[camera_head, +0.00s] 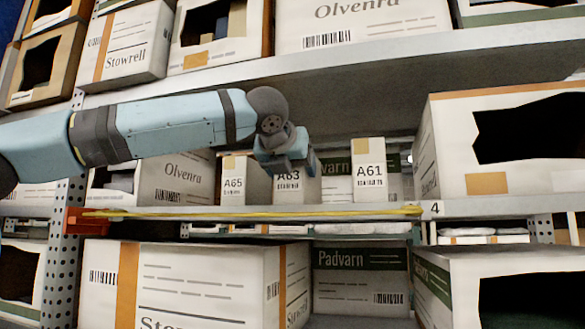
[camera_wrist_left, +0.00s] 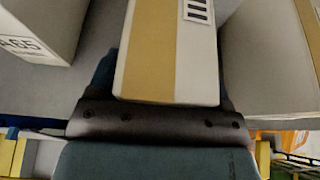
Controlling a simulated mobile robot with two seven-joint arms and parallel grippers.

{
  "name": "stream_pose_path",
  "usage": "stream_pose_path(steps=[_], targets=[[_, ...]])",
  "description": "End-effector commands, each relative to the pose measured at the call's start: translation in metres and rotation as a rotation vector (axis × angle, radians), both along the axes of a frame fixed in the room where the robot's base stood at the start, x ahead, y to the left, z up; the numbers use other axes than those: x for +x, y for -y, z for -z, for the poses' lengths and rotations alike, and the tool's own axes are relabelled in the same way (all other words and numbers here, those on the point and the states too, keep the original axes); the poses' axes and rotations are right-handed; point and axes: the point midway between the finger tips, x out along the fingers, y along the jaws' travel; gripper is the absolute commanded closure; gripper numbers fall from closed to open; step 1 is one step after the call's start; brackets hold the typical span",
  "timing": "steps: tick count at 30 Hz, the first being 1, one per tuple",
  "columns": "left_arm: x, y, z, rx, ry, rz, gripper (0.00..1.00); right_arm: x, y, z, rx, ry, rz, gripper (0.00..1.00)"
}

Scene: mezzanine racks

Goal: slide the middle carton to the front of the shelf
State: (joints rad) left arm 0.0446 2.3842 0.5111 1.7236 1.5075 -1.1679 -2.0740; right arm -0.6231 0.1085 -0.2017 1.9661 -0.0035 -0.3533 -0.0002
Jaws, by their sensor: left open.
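The middle carton, white and labelled A63 (camera_head: 291,187), stands on the middle shelf (camera_head: 380,209) between carton A65 (camera_head: 234,184) on the left and carton A61 (camera_head: 369,178) on the right. My left gripper (camera_head: 290,160) is in front of its upper part and hides that part in the head view. In the left wrist view, the carton with its tan tape (camera_wrist_left: 152,50) reaches between the spread fingers of my left gripper (camera_wrist_left: 160,85). The fingers are open at its two sides, mostly hidden; I cannot tell whether they touch it. My right gripper is not in view.
A yellow strip (camera_head: 180,213) runs along the shelf's front edge. The shelf above (camera_head: 400,65) overhangs the cartons. A large torn-open box (camera_head: 450,150) stands at the right and an Olvenra box (camera_head: 185,175) at the left. A Padvarn box (camera_head: 350,290) is below.

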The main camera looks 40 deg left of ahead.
Motion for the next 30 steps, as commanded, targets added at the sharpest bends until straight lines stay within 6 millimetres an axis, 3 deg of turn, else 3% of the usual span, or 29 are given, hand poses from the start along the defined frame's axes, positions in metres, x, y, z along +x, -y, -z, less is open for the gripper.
stream_pose_path(steps=[1,3,14,30], targets=[[0.0,0.0,0.0,0.0,0.0,0.0,0.16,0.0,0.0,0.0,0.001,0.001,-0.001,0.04],[0.0,0.0,0.0,0.0,0.0,0.0,0.04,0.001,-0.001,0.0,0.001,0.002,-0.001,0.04],[-0.005,0.003,-0.002,0.001,0.002,0.001,0.04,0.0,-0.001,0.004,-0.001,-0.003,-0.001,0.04],[-0.094,0.051,-0.043,0.0,0.003,0.001,0.04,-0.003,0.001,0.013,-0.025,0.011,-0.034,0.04]])
